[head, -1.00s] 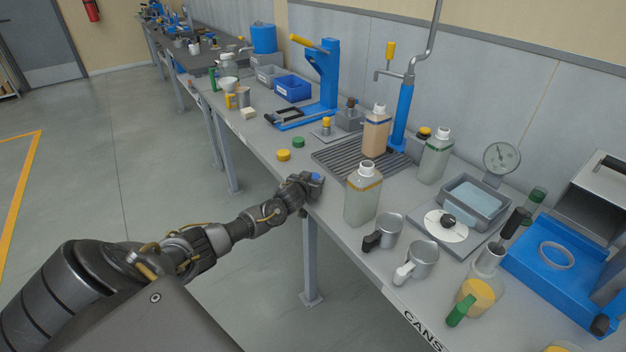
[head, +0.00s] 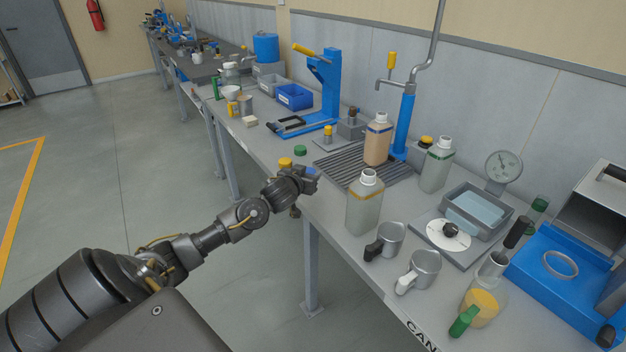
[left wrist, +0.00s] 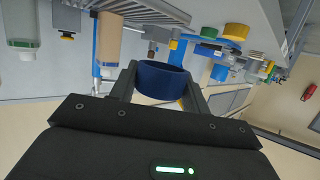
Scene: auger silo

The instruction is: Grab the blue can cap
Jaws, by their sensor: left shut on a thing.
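The blue can cap (left wrist: 163,80) is a dark blue ring between the two fingers of my left gripper (left wrist: 160,84) in the left wrist view. The fingers are shut on its sides. In the head view my left gripper (head: 311,173) is above the bench's front edge, left of the bottle with the yellow band, and only a bit of the blue cap (head: 309,170) shows at its tip. My right gripper is out of view.
A yellow cap (head: 285,162) and a green cap (head: 300,150) lie on the bench (head: 340,225) just behind the gripper. A bottle with a yellow band (head: 365,205) stands to its right. Two metal cans (head: 390,238) (head: 424,268) stand further right.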

